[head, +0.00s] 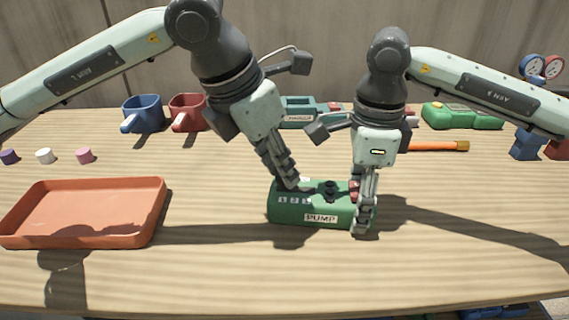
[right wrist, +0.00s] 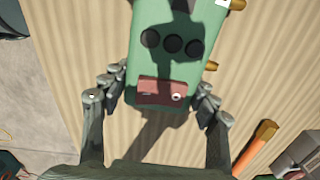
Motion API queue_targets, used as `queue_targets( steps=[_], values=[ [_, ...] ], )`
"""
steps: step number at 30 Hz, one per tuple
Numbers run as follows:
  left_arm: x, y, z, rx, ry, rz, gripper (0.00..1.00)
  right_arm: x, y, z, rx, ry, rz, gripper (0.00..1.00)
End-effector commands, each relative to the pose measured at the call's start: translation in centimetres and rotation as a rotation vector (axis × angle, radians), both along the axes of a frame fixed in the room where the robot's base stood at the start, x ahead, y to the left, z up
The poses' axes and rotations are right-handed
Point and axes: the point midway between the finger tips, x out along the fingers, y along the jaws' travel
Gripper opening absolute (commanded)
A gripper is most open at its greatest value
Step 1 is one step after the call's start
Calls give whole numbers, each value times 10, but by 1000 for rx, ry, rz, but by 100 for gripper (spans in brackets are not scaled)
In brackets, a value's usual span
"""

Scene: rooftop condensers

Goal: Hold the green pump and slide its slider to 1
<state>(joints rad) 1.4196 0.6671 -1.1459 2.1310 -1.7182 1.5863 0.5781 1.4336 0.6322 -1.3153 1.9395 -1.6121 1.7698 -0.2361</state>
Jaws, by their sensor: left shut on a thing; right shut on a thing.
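The green pump (head: 312,218) lies on the table at the middle, with a white PUMP label on its front. Small pale marks (head: 295,200) and dark round knobs (head: 330,187) are on its top. My right gripper (head: 363,215) is shut across the pump's right end. In the right wrist view its fingers flank the pump (right wrist: 130,65), with a red block (right wrist: 160,92) between them. My left gripper (head: 289,184) comes down on the pump's top left and is shut on what seems to be the slider, which its fingers hide. The slider's exact position cannot be read.
An orange tray (head: 85,239) is at the left, with small caps (head: 45,156) behind it. The table in front is clear.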

Motion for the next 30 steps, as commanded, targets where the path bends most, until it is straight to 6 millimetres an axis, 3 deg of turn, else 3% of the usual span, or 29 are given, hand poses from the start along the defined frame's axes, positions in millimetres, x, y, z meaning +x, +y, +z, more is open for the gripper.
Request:
queue_targets(
  steps=[1,6,17,20,30],
  values=[
    [1,1,1,3,-2,2,25,0,-2,0,-4,0,-2,6],
    [1,1,0,3,-1,1,46,0,-2,0,-5,0,-2,6],
    [0,1,4,1,-2,1,46,0,-2,0,-5,0,-2,6],
    [-3,5,16,0,-3,1,46,0,-2,0,-5,0,-2,6],
    [-21,25,81,1,-5,3,46,0,-2,-1,-5,0,-2,6]
  ],
)
